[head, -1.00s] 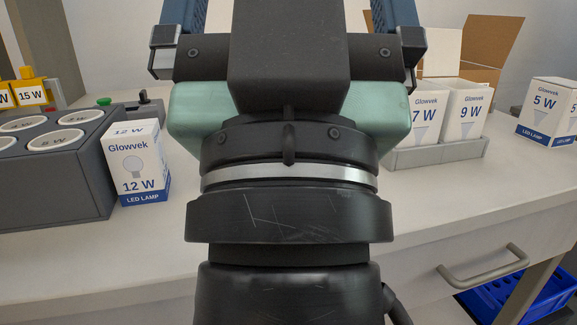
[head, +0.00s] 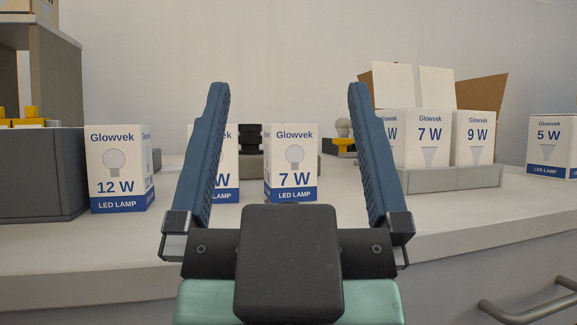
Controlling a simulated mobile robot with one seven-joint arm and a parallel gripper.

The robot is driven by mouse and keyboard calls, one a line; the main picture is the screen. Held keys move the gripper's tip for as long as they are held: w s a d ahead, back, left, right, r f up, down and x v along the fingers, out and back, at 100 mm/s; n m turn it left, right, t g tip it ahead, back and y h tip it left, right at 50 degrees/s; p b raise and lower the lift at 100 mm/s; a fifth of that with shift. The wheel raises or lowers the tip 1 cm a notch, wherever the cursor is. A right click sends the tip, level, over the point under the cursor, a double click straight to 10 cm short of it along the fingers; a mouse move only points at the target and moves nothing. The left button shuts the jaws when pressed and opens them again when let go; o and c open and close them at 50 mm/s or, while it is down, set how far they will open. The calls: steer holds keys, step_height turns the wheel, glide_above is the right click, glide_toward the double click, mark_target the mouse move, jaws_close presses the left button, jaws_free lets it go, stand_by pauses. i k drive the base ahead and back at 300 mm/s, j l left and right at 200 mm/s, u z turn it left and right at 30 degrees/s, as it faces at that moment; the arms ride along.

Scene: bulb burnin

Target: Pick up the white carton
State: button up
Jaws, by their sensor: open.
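Several white cartons with blue bands and lamp pictures stand upright on the counter; which one is meant I cannot tell. A 7 W carton (head: 291,165) stands at the middle, seen between the fingers of my gripper (head: 289,90). Its lower edge is partly hidden by my gripper's body. Another white carton (head: 226,170) is partly hidden behind the left finger. A 12 W carton (head: 119,168) stands at the left, and a 5 W carton (head: 550,146) at the far right. My gripper is open and empty, with the 7 W carton apparently beyond it.
A grey tray (head: 455,178) at the right holds several white cartons, with an open brown box (head: 483,98) behind. A dark grey block (head: 40,175) stands at the left. A lamp on a yellow-black base (head: 343,138) is at the back. The front counter strip (head: 110,280) is clear.

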mark_target(291, 150)
steer(key=k+l, duration=0.1)
steer(key=l, duration=1.8)
